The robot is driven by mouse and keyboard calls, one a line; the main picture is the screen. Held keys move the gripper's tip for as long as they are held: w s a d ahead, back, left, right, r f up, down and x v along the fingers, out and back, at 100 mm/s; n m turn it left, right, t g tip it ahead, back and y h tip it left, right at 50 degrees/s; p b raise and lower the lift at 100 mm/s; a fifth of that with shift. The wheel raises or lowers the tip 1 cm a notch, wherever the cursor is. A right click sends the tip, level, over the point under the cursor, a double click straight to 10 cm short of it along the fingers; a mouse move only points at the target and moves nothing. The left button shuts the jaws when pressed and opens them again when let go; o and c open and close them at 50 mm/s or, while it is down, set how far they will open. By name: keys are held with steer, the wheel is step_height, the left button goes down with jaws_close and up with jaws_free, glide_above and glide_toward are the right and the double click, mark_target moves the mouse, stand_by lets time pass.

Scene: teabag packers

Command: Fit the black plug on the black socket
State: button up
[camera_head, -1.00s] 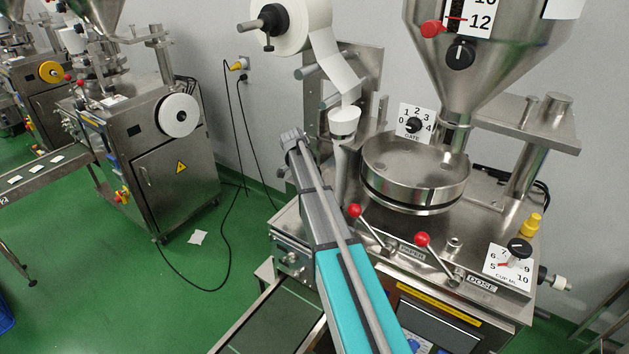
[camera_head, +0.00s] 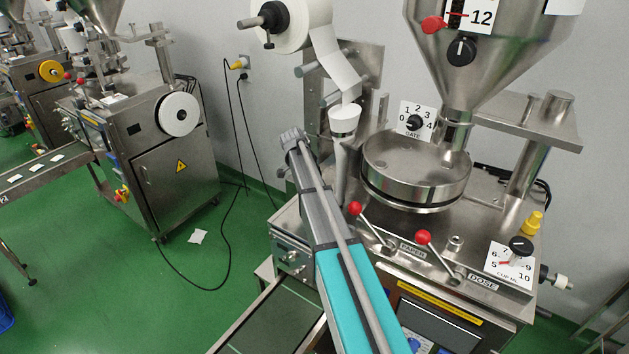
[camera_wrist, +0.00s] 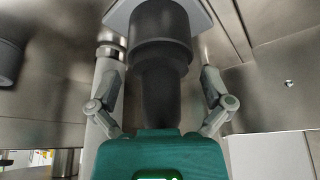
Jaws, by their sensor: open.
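In the wrist view a black plug (camera_wrist: 161,95) stands upright in the picture between the two fingers of my gripper (camera_wrist: 161,78). The fingers are spread, with one on each side of the plug and visible gaps. The plug's far end meets a wider black collar (camera_wrist: 160,32) against a light grey plate. The collar looks like the black socket, but I cannot tell how deeply the two are joined. In the head view my arm hides the plug and socket, and my fingers do not show clearly.
A steel packing machine with a round drum (camera_head: 415,170), a hopper (camera_head: 470,60) and red-knobbed levers (camera_head: 424,238) stands close right of my arm. A paper funnel (camera_head: 345,122) is beside it. A yellow plug (camera_head: 238,65) with a black cable is at the wall. Green floor (camera_head: 150,290) is open left.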

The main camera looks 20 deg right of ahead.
steer(key=shift+r, duration=0.15)
step_height(320, 180, up, 11)
steer(key=p, duration=1.1)
stand_by(1.0)
steer(key=s+a+f+n+y+b, duration=0.1)
steer(key=s+a+f+n+b, duration=0.1)
steer(key=s+a+n, duration=0.4)
steer(key=s+a+f+n+y+b, duration=0.2)
steer(key=s+a+n, duration=0.4)
steer(key=s, duration=0.8)
steer(key=s+a+f+n+y+b, duration=0.1)
steer(key=s+a+f+n, duration=0.3)
steer(key=s, duration=0.6)
steer(key=a+n+b, duration=0.1)
steer(key=a+n, duration=0.1)
steer(key=n, duration=0.1)
steer(key=shift+s+a+f+y+b, duration=0.15)
steer(key=shift+s+a+y+b, duration=0.15)
steer(key=shift+s, duration=0.05)
steer(key=shift+c, duration=0.3)
